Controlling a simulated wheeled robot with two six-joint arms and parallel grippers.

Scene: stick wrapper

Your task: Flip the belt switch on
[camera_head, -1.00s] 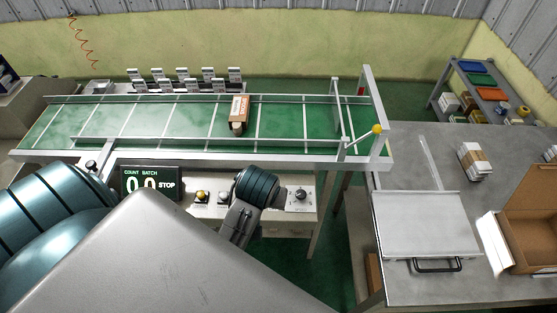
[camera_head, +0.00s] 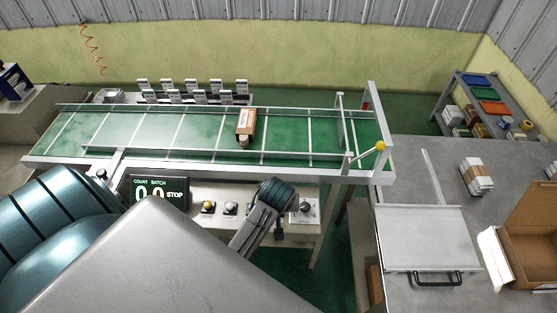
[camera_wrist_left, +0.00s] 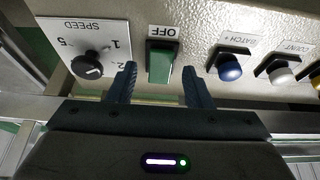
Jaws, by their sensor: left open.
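The belt switch (camera_wrist_left: 160,66) is a green rocker under an upside-down OFF label (camera_wrist_left: 163,32) on the panel, seen in the left wrist view. My left gripper (camera_wrist_left: 160,76) is open, with one finger on each side of the switch in this view; I cannot tell whether they touch it. In the head view my left wrist (camera_head: 268,208) is in front of the control panel and hides the switch. The display (camera_head: 158,192) reads 0, 0 and STOP. My right gripper is not in view.
A speed knob (camera_wrist_left: 88,65) is beside the switch, with a blue button (camera_wrist_left: 229,68) and a white button (camera_wrist_left: 281,77) on its other side. The green conveyor belt (camera_head: 190,133) behind carries a small brown-wrapped bundle (camera_head: 246,122). A grey table (camera_head: 400,160) stands at right.

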